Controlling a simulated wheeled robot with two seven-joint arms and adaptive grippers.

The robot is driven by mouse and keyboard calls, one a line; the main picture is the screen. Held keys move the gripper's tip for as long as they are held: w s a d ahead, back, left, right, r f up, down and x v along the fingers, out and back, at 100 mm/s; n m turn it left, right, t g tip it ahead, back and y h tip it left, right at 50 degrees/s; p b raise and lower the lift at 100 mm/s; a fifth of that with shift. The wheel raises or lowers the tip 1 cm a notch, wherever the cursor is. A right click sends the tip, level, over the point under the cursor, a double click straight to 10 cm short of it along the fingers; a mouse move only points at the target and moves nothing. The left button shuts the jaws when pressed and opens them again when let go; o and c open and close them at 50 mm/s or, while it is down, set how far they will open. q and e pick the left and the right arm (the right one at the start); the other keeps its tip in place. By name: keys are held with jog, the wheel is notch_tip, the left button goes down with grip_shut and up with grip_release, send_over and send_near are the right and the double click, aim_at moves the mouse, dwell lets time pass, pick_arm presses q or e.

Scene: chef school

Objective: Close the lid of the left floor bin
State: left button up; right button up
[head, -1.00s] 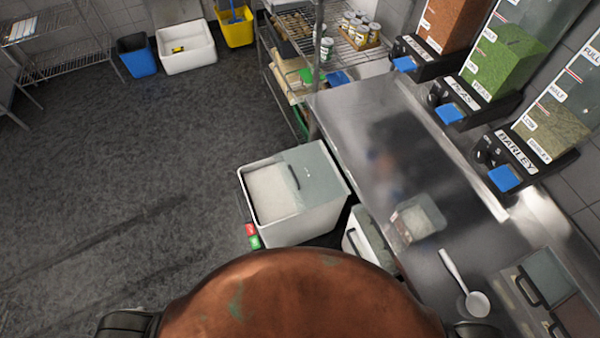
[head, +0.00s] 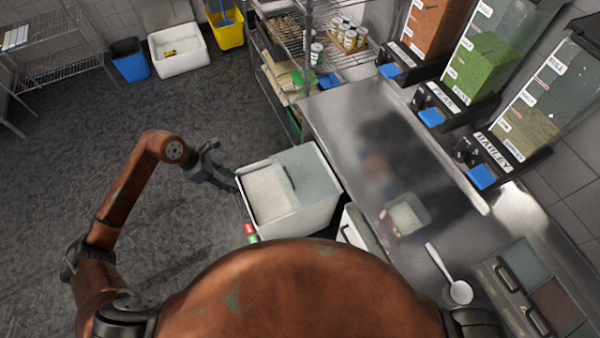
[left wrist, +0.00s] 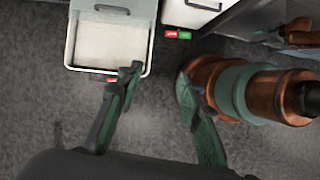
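The left floor bin (head: 305,221) is a white tub below the counter's end. Its pale grey-green lid (head: 312,172) covers the right part, and white contents (head: 266,193) show in the uncovered left part. In the left wrist view the bin (left wrist: 70,45) is at top left, with a dark handle (left wrist: 112,9) on its lid. My left gripper (head: 233,182) is at the bin's left rim in the head view. In the left wrist view its fingers (left wrist: 158,78) are spread and empty, one overlapping the rim's corner; contact is unclear. My right gripper is not in view.
A second floor bin (head: 353,229) stands close by, partly under the steel counter (head: 345,130). Red and green tags (head: 250,233) show at the left bin's front corner. A wire shelf (head: 300,45) stands behind. The floor (head: 120,130) to the left is clear.

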pick_arm(q)
jog(key=shift+a+r, duration=0.1)
jog(key=shift+a, duration=0.2)
